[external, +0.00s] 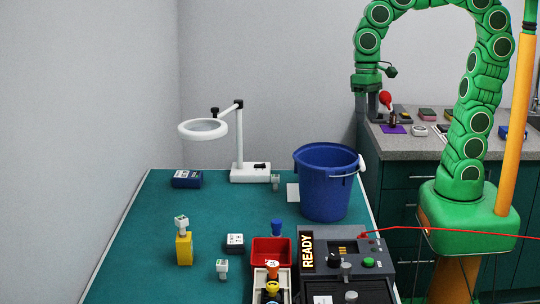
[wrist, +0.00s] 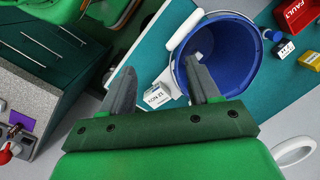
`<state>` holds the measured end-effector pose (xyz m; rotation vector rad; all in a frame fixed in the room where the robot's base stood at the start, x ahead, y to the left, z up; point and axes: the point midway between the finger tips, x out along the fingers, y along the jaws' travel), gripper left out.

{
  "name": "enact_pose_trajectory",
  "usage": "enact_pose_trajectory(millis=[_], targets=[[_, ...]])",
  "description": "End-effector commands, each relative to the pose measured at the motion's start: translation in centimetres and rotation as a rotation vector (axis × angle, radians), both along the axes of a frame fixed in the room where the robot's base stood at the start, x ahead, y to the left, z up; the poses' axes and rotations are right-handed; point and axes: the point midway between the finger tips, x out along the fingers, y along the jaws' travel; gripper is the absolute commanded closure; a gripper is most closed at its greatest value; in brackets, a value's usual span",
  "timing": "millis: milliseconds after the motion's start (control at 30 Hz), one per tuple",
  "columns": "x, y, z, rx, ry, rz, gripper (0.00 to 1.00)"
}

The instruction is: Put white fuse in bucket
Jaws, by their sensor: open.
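The blue bucket (external: 326,190) stands upright on the green table; its open mouth also shows in the wrist view (wrist: 238,62). A small pale shape (wrist: 206,57) shows inside the bucket beside my fingertip; I cannot tell whether it is a white fuse.
A white magnifier lamp (external: 240,172) stands behind the bucket's left. A red tray (external: 271,252) and a machine reading READY (external: 307,250) are at the front. A grey counter (external: 425,142) with small items is behind right.

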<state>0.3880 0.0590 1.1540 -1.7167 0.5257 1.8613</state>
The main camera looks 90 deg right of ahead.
Motion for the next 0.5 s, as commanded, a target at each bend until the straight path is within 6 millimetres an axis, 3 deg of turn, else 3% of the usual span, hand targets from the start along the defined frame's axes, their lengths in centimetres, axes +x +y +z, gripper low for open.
enact_pose_trajectory(millis=[267, 500], targets=[[-2.0, 0.4, -0.2, 0.07, -0.015, 0.153, 0.39], [-5.0, -1.0, -1.3, 0.033, -0.003, 0.253, 0.39]])
